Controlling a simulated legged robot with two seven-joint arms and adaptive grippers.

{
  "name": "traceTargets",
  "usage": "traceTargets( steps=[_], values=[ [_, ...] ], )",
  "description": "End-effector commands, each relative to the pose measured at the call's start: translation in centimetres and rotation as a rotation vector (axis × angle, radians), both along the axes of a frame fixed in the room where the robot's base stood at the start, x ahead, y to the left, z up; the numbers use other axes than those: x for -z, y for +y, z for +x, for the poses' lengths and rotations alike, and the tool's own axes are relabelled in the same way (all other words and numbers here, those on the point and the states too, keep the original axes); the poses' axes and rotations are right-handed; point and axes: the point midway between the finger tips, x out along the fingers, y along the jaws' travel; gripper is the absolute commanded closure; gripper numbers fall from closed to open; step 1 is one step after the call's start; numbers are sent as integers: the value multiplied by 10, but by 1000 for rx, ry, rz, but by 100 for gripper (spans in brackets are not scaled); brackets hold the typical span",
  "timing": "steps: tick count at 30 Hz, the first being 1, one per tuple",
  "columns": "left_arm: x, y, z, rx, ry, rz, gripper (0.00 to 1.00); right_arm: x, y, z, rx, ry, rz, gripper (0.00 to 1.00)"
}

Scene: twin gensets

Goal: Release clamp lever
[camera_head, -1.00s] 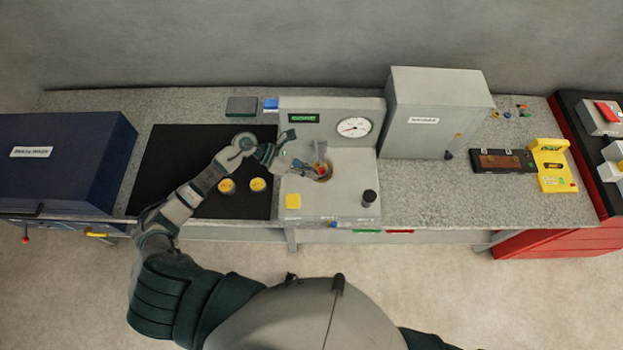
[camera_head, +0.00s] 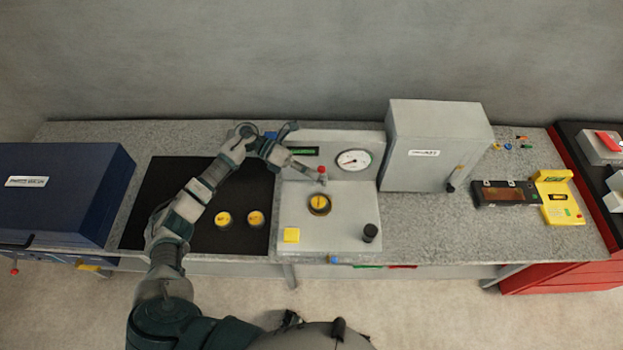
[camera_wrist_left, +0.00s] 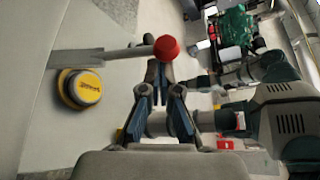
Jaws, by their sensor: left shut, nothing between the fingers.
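The clamp lever is a grey metal bar with a red knob. In the head view its red knob (camera_head: 322,169) is at the upper part of the grey test fixture (camera_head: 345,235), behind a yellow round part (camera_head: 319,203) in a dark ring. In the left wrist view the lever bar (camera_wrist_left: 105,55) runs across to the red knob (camera_wrist_left: 166,47), and the yellow part (camera_wrist_left: 85,87) lies beside it, uncovered. My left gripper (camera_head: 313,174) is shut and empty beside the knob. Its fingers (camera_wrist_left: 161,80) are just below the knob in the wrist view; contact cannot be told. My right gripper is out of view.
Two yellow round parts (camera_head: 239,218) lie on the black mat (camera_head: 180,185) left of the fixture. A dial gauge (camera_head: 353,160) is on the fixture's back panel. A yellow button (camera_head: 291,235) and black knob (camera_head: 370,232) stand at its front. A grey cabinet (camera_head: 440,135) is to the right.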

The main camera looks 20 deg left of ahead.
Motion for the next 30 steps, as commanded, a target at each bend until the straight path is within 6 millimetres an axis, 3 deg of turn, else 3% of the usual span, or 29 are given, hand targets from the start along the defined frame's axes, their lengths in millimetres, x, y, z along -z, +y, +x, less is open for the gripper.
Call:
traceTargets(
  steps=[17, 20, 30],
  values=[
    [-3, 1, 1, 0, 9, -3, 100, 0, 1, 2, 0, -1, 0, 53],
    [-12, 1, 2, 0, 7, -2, 100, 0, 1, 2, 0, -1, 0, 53],
    [-75, 0, 2, 1, 6, -2, 100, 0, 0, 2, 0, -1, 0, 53]
  ],
)
